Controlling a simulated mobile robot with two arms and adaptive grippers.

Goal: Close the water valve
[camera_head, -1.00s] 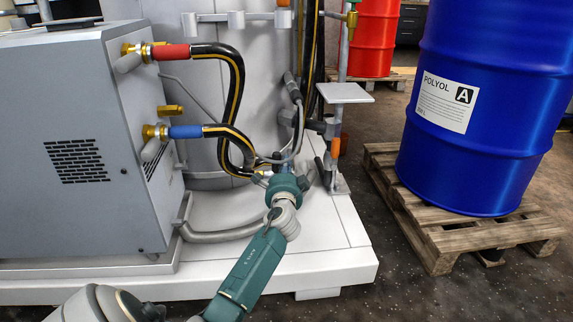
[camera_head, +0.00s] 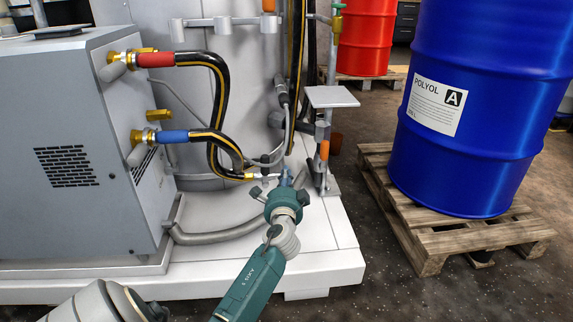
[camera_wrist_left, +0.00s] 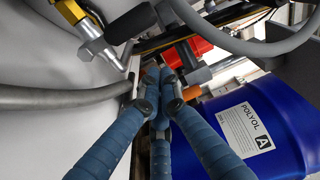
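Two brass valves with yellow handles sit on the side of the grey cabinet. The upper valve (camera_head: 121,57) carries the red-collared hose and the lower valve (camera_head: 146,135) carries the blue-collared hose. I cannot tell by a label which is the water valve. My left gripper (camera_head: 285,176) is in front of the hose ends, right of both valves and apart from them. In the left wrist view its blue fingers (camera_wrist_left: 162,76) converge with their tips close together, and I see nothing held. A yellow fitting with a metal end (camera_wrist_left: 84,28) shows at that view's upper left. My right gripper is not in view.
Black hoses (camera_head: 216,110) loop from the grey cabinet (camera_head: 75,170) toward the gripper. A post with a small grey plate (camera_head: 332,97) stands right of it. A blue drum (camera_head: 480,160) on a wooden pallet (camera_head: 430,240) is at right. A red drum (camera_head: 366,40) stands behind.

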